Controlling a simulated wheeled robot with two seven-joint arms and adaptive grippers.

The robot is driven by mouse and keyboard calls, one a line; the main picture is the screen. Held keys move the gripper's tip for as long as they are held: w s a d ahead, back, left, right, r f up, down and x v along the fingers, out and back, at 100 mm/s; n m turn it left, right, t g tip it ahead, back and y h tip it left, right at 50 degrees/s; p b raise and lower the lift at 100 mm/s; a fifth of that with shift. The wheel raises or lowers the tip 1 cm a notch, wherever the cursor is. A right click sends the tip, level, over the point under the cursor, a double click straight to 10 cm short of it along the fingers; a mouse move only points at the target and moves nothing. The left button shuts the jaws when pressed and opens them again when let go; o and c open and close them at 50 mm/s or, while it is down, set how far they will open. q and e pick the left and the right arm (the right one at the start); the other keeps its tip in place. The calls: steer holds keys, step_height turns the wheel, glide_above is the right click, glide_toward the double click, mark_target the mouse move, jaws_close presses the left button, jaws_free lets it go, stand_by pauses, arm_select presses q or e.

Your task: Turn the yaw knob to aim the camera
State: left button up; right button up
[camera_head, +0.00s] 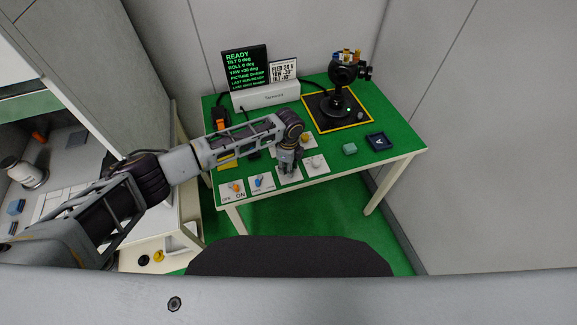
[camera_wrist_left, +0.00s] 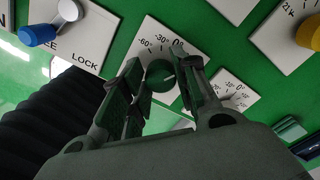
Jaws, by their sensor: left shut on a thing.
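My left gripper (camera_head: 288,168) points down over a white dial plate near the table's front edge. In the left wrist view, its two fingers (camera_wrist_left: 160,92) are shut on a dark round knob (camera_wrist_left: 160,74). The knob's plate (camera_wrist_left: 152,35) shows a scale with -60, -30 and 0; its lower part is hidden by the fingers. The black gimbal camera (camera_head: 345,76) stands on a base at the back right. The black display (camera_head: 246,70) has green text that seems to read tilt 0, roll 0 and yaw +30 deg. A white card (camera_head: 284,72) seems to list yaw -30 and tilt -10. My right gripper is not in view.
Left of the held knob are a blue lock lever (camera_head: 260,182) and an ON switch plate (camera_head: 232,191). Another dial plate (camera_head: 315,166) is close on the right, and a yellow knob (camera_head: 306,139) lies behind. A green block (camera_head: 349,149) and dark blue tray (camera_head: 370,141) sit further right.

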arm_select(q)
steer(key=o, duration=1)
step_height(320, 180, up, 12)
stand_by(0.5)
steer(key=shift+s+d, duration=0.1)
stand_by(0.4)
